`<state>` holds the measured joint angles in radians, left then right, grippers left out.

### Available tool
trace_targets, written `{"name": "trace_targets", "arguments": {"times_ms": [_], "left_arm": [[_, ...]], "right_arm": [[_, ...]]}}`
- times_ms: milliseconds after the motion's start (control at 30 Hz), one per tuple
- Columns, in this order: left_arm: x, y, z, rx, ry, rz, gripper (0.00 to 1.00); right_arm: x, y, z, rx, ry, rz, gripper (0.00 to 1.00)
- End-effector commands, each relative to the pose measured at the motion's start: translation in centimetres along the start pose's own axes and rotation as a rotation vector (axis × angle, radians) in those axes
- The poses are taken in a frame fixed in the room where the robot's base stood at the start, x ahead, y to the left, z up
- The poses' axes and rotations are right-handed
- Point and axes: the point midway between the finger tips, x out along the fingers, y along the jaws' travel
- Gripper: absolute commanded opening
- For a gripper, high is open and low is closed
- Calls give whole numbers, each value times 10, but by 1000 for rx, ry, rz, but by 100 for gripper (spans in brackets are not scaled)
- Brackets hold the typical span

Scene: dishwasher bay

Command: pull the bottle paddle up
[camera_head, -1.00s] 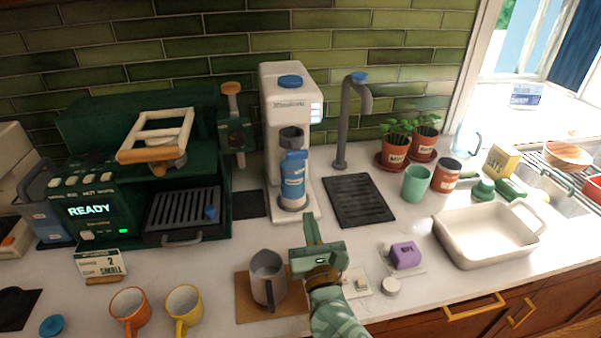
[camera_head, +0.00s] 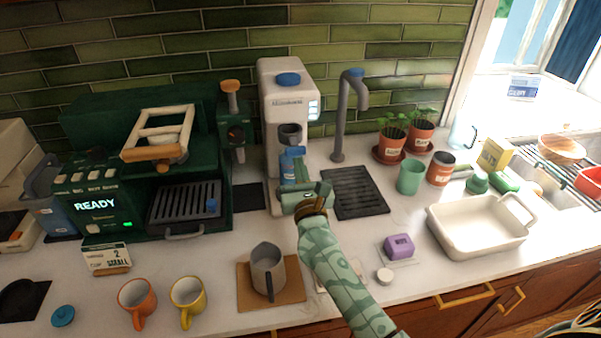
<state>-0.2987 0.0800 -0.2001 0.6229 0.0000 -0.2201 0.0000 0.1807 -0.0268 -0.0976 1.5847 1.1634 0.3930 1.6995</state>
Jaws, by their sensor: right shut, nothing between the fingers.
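A blue bottle (camera_head: 288,163) stands in the white drinks machine (camera_head: 283,100), below its dark grey nozzle (camera_head: 290,134). I cannot make out a separate paddle; the part at the bottle may be it. My right gripper (camera_head: 296,190) is shut and empty, in front of the bottle's lower part, which it hides. I cannot tell whether it touches the bottle. My left gripper is not in view.
A green coffee machine (camera_head: 75,190) stands left. A grey tap (camera_head: 341,120) and a drip grid (camera_head: 356,192) are right of the drinks machine. A grey pitcher (camera_head: 266,268), a purple block (camera_head: 399,243) and a white dish (camera_head: 475,240) stand nearer the front.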

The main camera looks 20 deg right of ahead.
Motion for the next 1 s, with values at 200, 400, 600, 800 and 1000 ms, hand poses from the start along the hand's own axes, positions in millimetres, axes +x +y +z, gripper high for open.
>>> {"name": "trace_targets", "arguments": {"times_ms": [200, 400, 600, 800, 1000], "left_arm": [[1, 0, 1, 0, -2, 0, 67], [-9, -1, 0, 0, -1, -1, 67], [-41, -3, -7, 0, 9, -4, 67], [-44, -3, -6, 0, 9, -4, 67], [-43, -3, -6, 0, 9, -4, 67]], "right_arm": [[0, 0, -1, 0, 1, 0, 0], [2, 0, 11, 0, -1, 0, 0], [11, 0, 45, 1, -3, 1, 0], [12, 1, 49, 1, -3, 1, 0], [13, 0, 49, 1, -6, 0, 0]]}}
